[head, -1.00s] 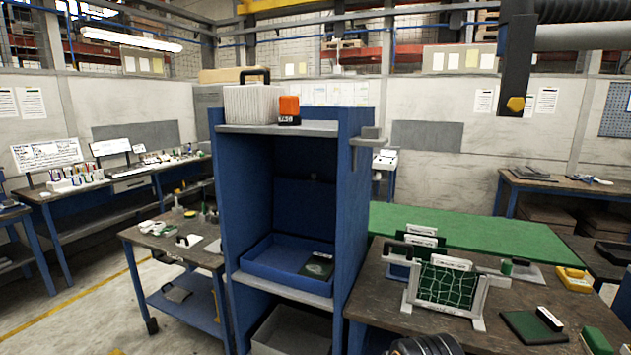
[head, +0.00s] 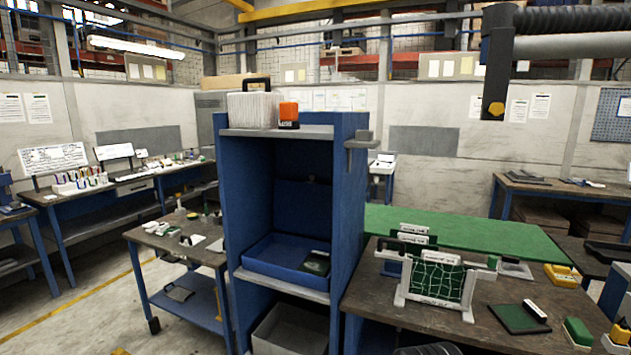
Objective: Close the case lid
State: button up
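A blue case (head: 268,268) stands open on the middle shelf of the blue cabinet. Its lid (head: 302,210) appears to stand upright behind the case body, against the dark back of the cabinet. A dark green flat item (head: 317,262) lies at the right side of the case; I cannot tell whether it is fully inside. My gripper is not in view. A dark rounded part at the bottom edge may be my arm.
The blue cabinet (head: 350,230) has side walls around the shelf and an open front. A bin (head: 290,330) sits below. The right bench (head: 375,300) holds a green-netted frame (head: 440,284) and several small items. A cart (head: 185,245) stands left. A dark overhead arm (head: 497,70) hangs upper right.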

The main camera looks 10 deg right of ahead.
aim_at(302, 208)
jog(key=u, duration=1.1)
jog(key=i, duration=2.35)
jog(key=z, duration=1.4)
jog(key=i, duration=0.7)
jog(key=z, duration=0.7)
